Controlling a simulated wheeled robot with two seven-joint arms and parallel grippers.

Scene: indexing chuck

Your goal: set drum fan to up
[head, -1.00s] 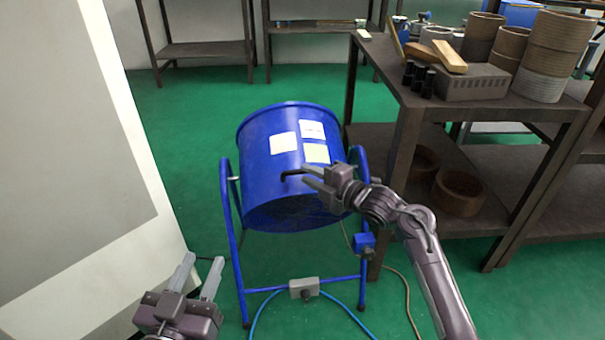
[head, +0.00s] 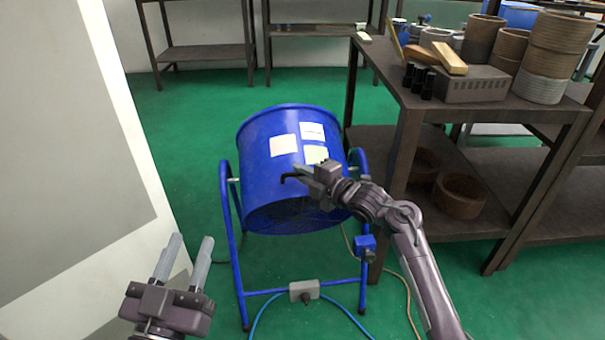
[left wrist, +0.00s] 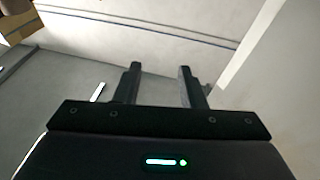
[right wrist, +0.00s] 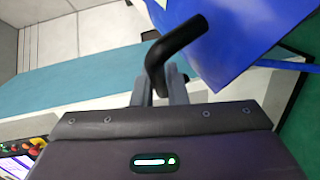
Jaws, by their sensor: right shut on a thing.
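The blue drum fan (head: 262,180) hangs in a blue tubular stand on the green floor, its grille end tilted down toward me. Pale labels are on its side. A black bent handle (head: 290,177) sticks out at the drum's front; it also shows in the right wrist view (right wrist: 178,45). My right gripper (head: 305,174) is at the drum's front, shut on the handle, with the fingers on either side of it in the right wrist view (right wrist: 158,88). My left gripper (head: 188,260) is open and empty, left of the stand, pointing up; the left wrist view shows its fingers apart (left wrist: 160,85).
A dark workbench (head: 400,90) with rings, a block and black cylinders stands right of the fan. A pale wall panel (head: 85,130) is at the left. A grey box (head: 304,290) sits on the stand's lower bar, with cables on the floor.

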